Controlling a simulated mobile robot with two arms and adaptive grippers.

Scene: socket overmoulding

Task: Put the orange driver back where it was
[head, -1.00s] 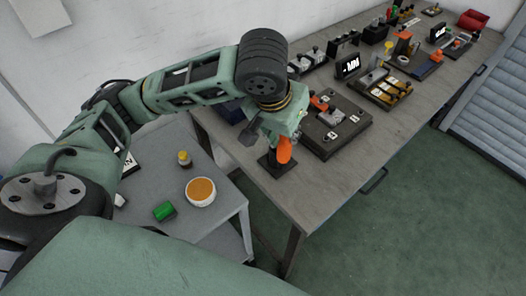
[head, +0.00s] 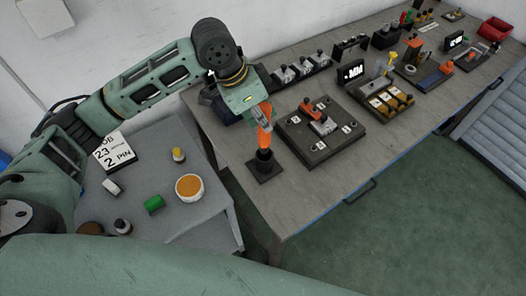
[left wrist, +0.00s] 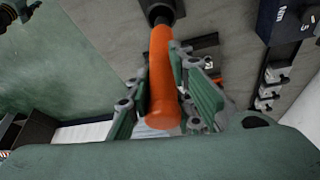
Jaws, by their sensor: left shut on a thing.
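The orange driver (head: 265,135) is nearly upright over a black stand (head: 264,172) near the front left of the long bench. My left gripper (head: 261,116) is shut on the driver's orange handle from above. The driver's lower end meets the stand's round black top; I cannot tell how far it is seated. In the left wrist view the orange handle (left wrist: 163,75) lies between the green fingers (left wrist: 168,100), its far end at the dark holder (left wrist: 160,12). My right gripper is in neither view.
A dark fixture board (head: 320,145) stands right of the stand. Several other fixtures and a red bin (head: 495,29) line the bench (head: 310,205). The grey side table (head: 200,225) holds an orange-topped tub (head: 189,188), a green cylinder (head: 154,204) and a sign (head: 114,151).

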